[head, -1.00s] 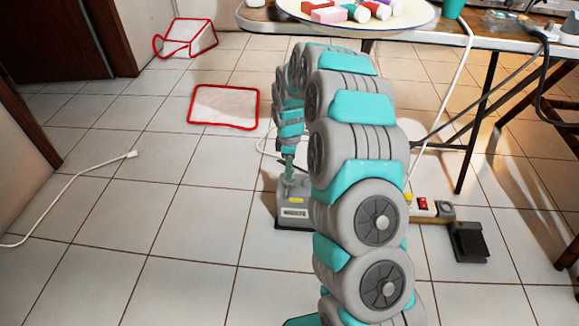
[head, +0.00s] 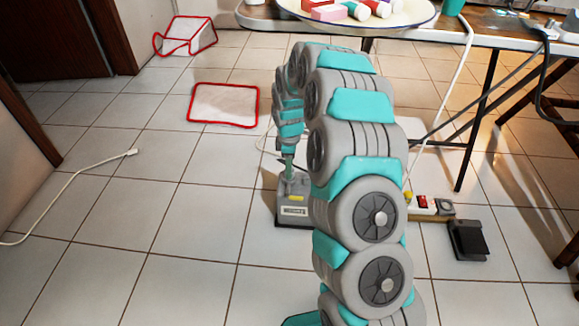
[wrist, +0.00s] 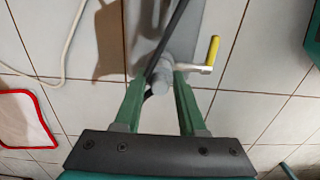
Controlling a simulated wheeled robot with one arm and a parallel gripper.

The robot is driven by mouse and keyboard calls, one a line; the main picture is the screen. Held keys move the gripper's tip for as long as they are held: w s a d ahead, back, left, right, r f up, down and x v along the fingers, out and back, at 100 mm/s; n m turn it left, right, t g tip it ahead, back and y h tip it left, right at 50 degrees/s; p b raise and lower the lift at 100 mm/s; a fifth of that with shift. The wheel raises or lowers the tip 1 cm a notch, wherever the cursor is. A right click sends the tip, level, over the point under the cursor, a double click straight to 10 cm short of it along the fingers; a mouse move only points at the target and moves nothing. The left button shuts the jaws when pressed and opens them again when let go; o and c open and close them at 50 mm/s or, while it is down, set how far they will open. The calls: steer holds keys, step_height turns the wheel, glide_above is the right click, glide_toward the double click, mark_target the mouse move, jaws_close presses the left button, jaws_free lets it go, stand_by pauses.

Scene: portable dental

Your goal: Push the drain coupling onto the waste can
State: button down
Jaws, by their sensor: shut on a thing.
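The waste can (head: 294,220) is a grey box with a pale label, standing on the tiled floor left of my arm. Its grey body (wrist: 190,14) also shows at the top of the wrist view. My gripper (head: 288,172) points down over it. In the wrist view, its green fingers (wrist: 160,90) are shut on the drain coupling (wrist: 162,75), a grey round piece with a dark hose running past it. A lever with a yellow handle (wrist: 213,50) sticks out to the right. I cannot tell whether the coupling is seated on the can.
A power strip with a red switch (head: 422,202) and a black pedal (head: 467,240) lie right of my arm. A table with a tray (head: 415,20) stands behind. A white cable (head: 75,180) and red-edged mat (head: 222,103) lie on the left floor.

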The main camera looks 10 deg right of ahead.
steer(key=shift+f, duration=0.2)
steer(key=shift+c, duration=2)
jaws_free()
steer(key=shift+r, duration=0.1)
step_height(320, 180, up, 8)
steer(key=shift+f+p, duration=0.15)
steer(key=shift+p, duration=0.3)
